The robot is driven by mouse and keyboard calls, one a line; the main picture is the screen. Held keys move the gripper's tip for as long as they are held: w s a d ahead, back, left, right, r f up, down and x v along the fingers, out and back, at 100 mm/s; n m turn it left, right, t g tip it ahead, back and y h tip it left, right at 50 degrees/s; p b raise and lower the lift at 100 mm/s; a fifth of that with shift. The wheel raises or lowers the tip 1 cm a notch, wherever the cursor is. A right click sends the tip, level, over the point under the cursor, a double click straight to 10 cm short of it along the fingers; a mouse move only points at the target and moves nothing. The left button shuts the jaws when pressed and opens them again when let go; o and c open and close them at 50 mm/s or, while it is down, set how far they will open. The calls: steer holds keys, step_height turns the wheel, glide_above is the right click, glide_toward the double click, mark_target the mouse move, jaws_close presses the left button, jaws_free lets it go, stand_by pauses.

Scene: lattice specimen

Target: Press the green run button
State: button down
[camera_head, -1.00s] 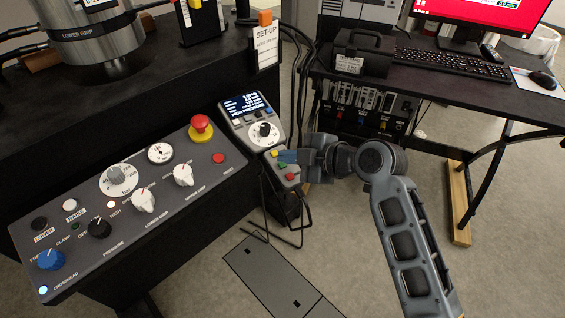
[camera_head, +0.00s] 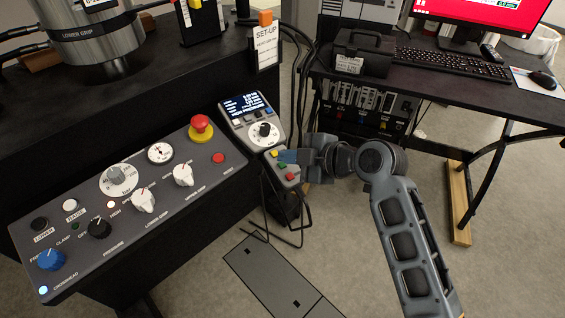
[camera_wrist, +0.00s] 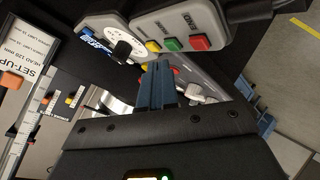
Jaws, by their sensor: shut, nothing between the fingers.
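The green run button (camera_head: 282,166) sits between a yellow button (camera_head: 274,154) and a red button (camera_head: 290,176) on a small grey button box. In the wrist view the green button (camera_wrist: 172,44) shows clear of the fingers, with the yellow button (camera_wrist: 153,46) on its left and the red button (camera_wrist: 201,42) on its right. My gripper (camera_head: 283,156) is shut and empty, its blue fingertips close to the box near the yellow and green buttons. The fingers (camera_wrist: 158,68) also show in the wrist view, their tips just below the yellow and green buttons. Whether they touch anything cannot be told.
A handset with a display and dial (camera_head: 262,131) adjoins the button box. The large control panel (camera_head: 130,225) with a red emergency knob (camera_head: 201,124) lies to the left. A desk (camera_head: 480,100) with a keyboard stands at the right.

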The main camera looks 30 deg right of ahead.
steer(key=shift+f, duration=0.1)
steer(key=shift+w+f+b, duration=0.15)
steer(key=shift+f+b, duration=0.15)
steer(key=shift+b, duration=0.1)
steer(key=shift+f+b, duration=0.35)
stand_by(0.6)
steer(key=shift+r, duration=0.1)
steer(key=shift+r+p, duration=0.55)
steer(key=shift+r, duration=0.1)
steer(key=shift+s+d+r+p, duration=0.1)
steer(key=shift+s+r+p, duration=0.15)
steer(key=shift+r+p, duration=0.5)
steer(key=shift+s+d+r+p, duration=0.1)
steer(key=shift+s+r+p, duration=0.15)
steer(key=shift+r+p, duration=0.45)
steer(key=shift+s+r+p, duration=0.25)
steer(key=shift+r+p, duration=0.15)
steer(key=shift+r, duration=0.65)
steer(key=shift+f, duration=0.1)
